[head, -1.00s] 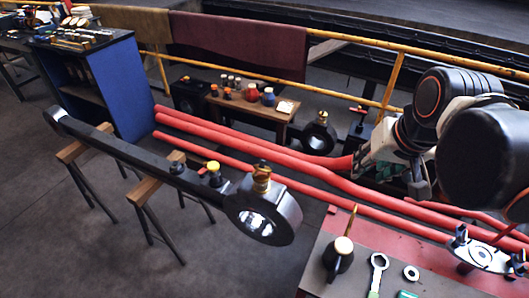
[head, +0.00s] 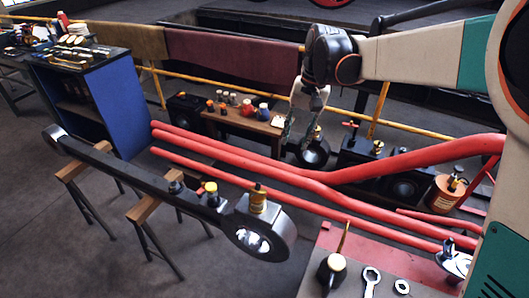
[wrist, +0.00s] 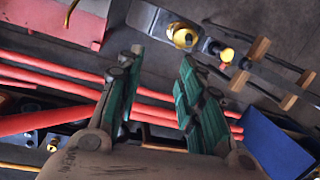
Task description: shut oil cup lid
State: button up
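The brass oil cup (head: 257,198) stands on the round big end (head: 275,228) of a long black rod. It also shows as a gold ring-like shape in the wrist view (wrist: 185,38); whether its lid is up or down is too small to tell. My gripper (head: 302,132) hangs beyond the rod and red pipes, in front of the small wooden bench, apart from the cup. In the wrist view my gripper (wrist: 162,55) has its green-padded fingers spread, with nothing between them.
A yellow-capped fitting (head: 211,188) stands on the rod left of the cup. Wooden trestles (head: 150,208) hold the rod. Red pipes (head: 300,178) run behind it. A red-topped table (head: 335,240) with an oil can (head: 331,268) and wrenches is at the front right.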

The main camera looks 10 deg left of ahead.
jog(key=w+a+f+g+p, duration=0.3)
jog(key=w+a+f, duration=0.25)
jog(key=a, duration=0.25)
jog(key=b, duration=0.4)
send_near(259, 187)
jog(key=x, duration=0.5)
jog(key=w+x, duration=0.1)
jog(key=x, duration=0.2)
jog(key=shift+a+f, duration=0.1)
jog(key=shift+a, duration=0.05)
jog(key=shift+c, duration=0.4)
grip_shut()
